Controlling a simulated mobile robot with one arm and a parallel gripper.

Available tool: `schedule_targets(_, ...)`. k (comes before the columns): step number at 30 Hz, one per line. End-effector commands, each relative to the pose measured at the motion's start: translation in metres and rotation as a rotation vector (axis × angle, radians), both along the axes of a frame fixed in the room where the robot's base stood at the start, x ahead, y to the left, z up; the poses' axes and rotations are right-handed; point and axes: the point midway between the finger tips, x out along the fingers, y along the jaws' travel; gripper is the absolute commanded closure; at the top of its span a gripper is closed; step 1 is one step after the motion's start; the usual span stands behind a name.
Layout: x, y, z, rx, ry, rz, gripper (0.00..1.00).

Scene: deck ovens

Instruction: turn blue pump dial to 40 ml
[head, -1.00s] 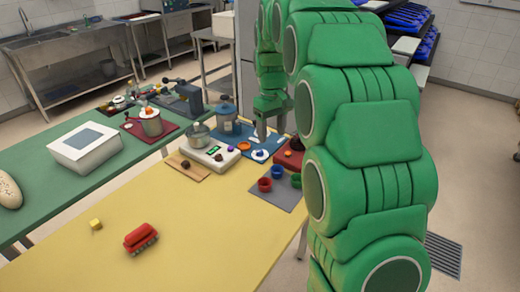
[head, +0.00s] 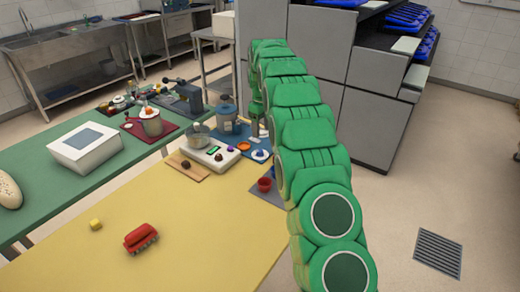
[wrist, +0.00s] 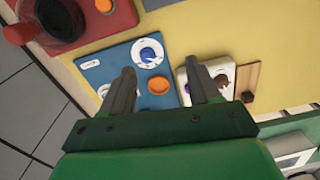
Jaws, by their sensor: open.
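The blue pump (head: 221,141) stands at the far end of the yellow table. Its white dial with a blue knob (head: 260,154) is at its front right, next to an orange disc (head: 243,146). In the wrist view the blue pump panel (wrist: 91,73) shows the dial (wrist: 148,53) beyond my fingertips, and the orange disc (wrist: 158,86) between my fingers. My gripper (wrist: 160,66) is open and empty. One finger is over the blue panel, the other over the white device (wrist: 186,87). The dial's reading is too small to tell. In the head view my arm hides the fingertips.
The white device (head: 205,157) with a purple knob stands left of the dial. A red cup (head: 264,184) sits on a grey mat close to my arm. A red unit (wrist: 122,18) borders the panel.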

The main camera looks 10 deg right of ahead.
Motion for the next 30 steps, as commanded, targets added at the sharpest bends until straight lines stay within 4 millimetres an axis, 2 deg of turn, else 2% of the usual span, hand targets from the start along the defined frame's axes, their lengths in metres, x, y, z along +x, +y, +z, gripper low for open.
schedule_targets(1,0.008,0.0,-0.01,0.0,0.0,0.011,0.39)
schedule_targets(7,0.033,-0.001,-0.04,0.002,-0.01,0.059,0.39)
schedule_targets(12,0.048,-0.002,-0.056,0.002,-0.019,0.089,0.39)
schedule_targets(23,0.052,-0.002,-0.071,0.002,-0.019,0.103,0.39)
schedule_targets(30,0.052,-0.002,-0.098,0.002,-0.018,0.103,0.39)
